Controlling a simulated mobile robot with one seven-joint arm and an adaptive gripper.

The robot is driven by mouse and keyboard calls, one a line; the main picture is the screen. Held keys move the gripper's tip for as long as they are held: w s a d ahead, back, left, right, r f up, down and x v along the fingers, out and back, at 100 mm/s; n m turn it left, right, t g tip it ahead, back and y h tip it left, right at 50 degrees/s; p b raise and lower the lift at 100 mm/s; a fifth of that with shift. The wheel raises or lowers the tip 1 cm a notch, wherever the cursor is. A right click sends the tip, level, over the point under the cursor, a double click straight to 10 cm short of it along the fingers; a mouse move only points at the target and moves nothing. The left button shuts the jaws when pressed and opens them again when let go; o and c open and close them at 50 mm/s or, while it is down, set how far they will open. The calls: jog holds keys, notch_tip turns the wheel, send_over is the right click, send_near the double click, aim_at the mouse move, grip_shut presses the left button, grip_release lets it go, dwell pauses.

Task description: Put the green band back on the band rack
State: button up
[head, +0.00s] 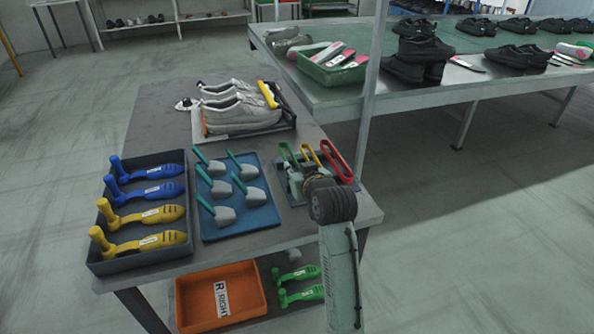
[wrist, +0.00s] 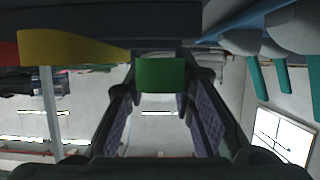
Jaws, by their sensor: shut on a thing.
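The green band (head: 286,153) stands up as a loop at the left of the band rack (head: 282,187), beside the yellow band (head: 309,153) and the red band (head: 334,157). My gripper (head: 306,178) is low over the rack, in front of the bands. In the wrist view the green band (wrist: 160,74) lies between the fingertips, and my gripper is shut on it. The yellow band (wrist: 70,48) is close by at the left there. My gripper hides much of the rack and the band's lower part, so I cannot tell whether the band is seated.
A blue mat (head: 243,227) with several grey pieces with green handles lies left of the rack. A dark tray (head: 134,262) holds blue and yellow shoe trees. Grey shoes (head: 240,112) stand on a tray behind. A metal post (head: 373,85) rises behind right.

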jog(key=shift+f+b, duration=0.4)
jog(key=shift+f, duration=0.2)
jog(key=o, duration=0.8)
jog(key=shift+r, duration=0.15)
jog(key=shift+s+d+r+p, duration=0.1)
jog(key=shift+s+r+p, duration=0.05)
jog(key=shift+r+p, duration=0.45)
jog(key=b+v, duration=0.2)
jog(key=v, duration=0.9)
jog(key=shift+s+b, duration=0.35)
jog(key=shift+r, duration=0.1)
